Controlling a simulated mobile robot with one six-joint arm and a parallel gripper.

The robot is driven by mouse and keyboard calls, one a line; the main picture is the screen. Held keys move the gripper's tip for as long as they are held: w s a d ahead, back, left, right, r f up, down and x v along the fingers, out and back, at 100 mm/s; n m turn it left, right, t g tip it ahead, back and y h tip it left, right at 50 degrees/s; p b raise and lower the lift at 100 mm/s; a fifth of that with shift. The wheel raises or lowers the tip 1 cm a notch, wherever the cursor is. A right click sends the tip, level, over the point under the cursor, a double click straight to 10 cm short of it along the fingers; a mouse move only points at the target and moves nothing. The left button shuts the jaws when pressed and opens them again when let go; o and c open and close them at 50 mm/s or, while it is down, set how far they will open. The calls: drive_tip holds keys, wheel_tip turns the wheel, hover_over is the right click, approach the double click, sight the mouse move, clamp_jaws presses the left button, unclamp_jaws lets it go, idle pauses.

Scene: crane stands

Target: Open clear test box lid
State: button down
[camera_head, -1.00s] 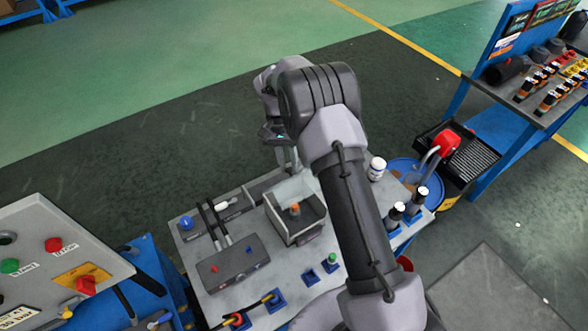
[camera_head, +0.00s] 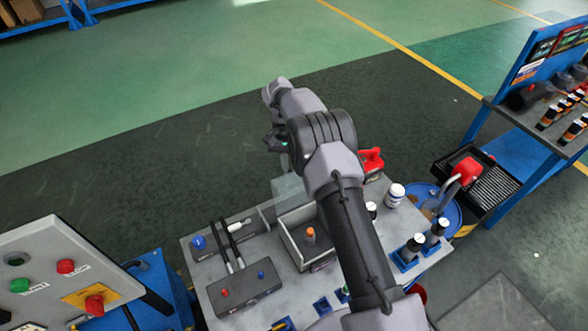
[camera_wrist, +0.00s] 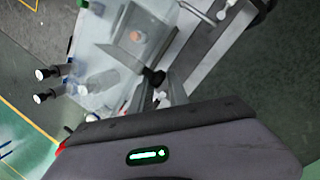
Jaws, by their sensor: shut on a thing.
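The test box (camera_head: 300,262) is an open grey-walled tray on the bench, with an orange-topped part (camera_head: 310,235) standing inside. Its clear lid (camera_head: 288,188) is raised, standing steeply at the back edge of the box. In the wrist view, the lid (camera_wrist: 108,55) is a pale see-through sheet, with the orange top (camera_wrist: 136,36) showing beyond. My gripper (camera_wrist: 158,92) is shut on the lid's edge, near a small black piece (camera_wrist: 155,77). In the head view my wrist hides most of the fingers.
A black block (camera_head: 245,290) with two rods lies left of the box. A red-handled item (camera_head: 371,160) is behind. Open floor lies behind the bench.

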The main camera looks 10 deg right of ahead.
drive_tip(key=shift+s+a+f, duration=0.1)
drive_tip(key=shift+a+f, duration=0.1)
drive_tip(key=shift+a, duration=0.15)
drive_tip(key=c, duration=1.6)
unclamp_jaws()
drive_tip(key=o, duration=0.4)
drive_tip(key=shift+a, duration=0.15)
drive_tip(key=shift+c, duration=0.2)
drive_tip(key=shift+o, duration=0.2)
drive_tip(key=shift+a, duration=0.15)
drive_tip(key=shift+d+r, duration=0.1)
drive_tip(key=shift+d, duration=0.1)
drive_tip(key=shift+d+r, duration=0.1)
drive_tip(key=shift+r, duration=0.05)
